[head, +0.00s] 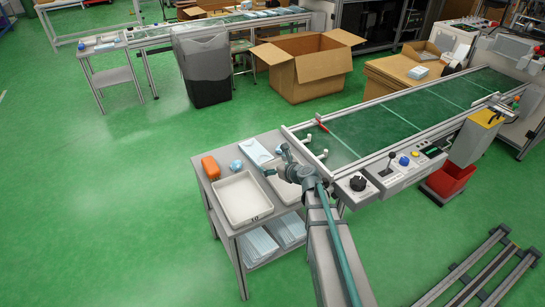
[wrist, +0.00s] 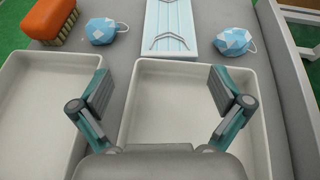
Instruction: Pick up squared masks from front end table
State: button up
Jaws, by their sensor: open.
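The end table (head: 226,231) stands at the near end of the conveyor. A flat rectangular pale-blue mask (wrist: 172,24) with ear loops lies at the table's far side; it also shows in the head view (head: 257,152). Two crumpled, faceted blue masks lie beside it, one on the left (wrist: 103,30) and one on the right (wrist: 231,41). My gripper (wrist: 160,92) is open and empty above the right white tray (wrist: 175,68), short of the flat mask. In the head view my gripper (head: 284,158) partly covers that tray.
An orange brush (head: 210,168) sits at the table's far left corner, beside the left white tray (head: 243,198). Both trays look empty. Pale-blue stacks (head: 262,243) lie on the lower shelf. The conveyor (head: 390,118) and its control panel (head: 395,170) border the table's right side.

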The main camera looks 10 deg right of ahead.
aim_at(262, 156)
jog(key=shift+w+d+m, duration=0.25)
jog(key=shift+w+m, duration=0.05)
jog(key=shift+w, duration=0.25)
jog(key=shift+w+f, duration=0.1)
jog(key=shift+w, duration=0.25)
jog(key=x, duration=0.4)
jog(key=shift+w+a+f, duration=0.2)
jog(key=shift+w+a, duration=0.05)
jog(key=shift+w, duration=0.05)
jog(key=shift+d+x, duration=0.15)
jog(key=shift+x, duration=1)
jog(key=shift+d+x, duration=0.1)
jog(key=shift+x, duration=1.1)
jog(key=shift+f, duration=0.3)
jog(key=c, duration=0.6)
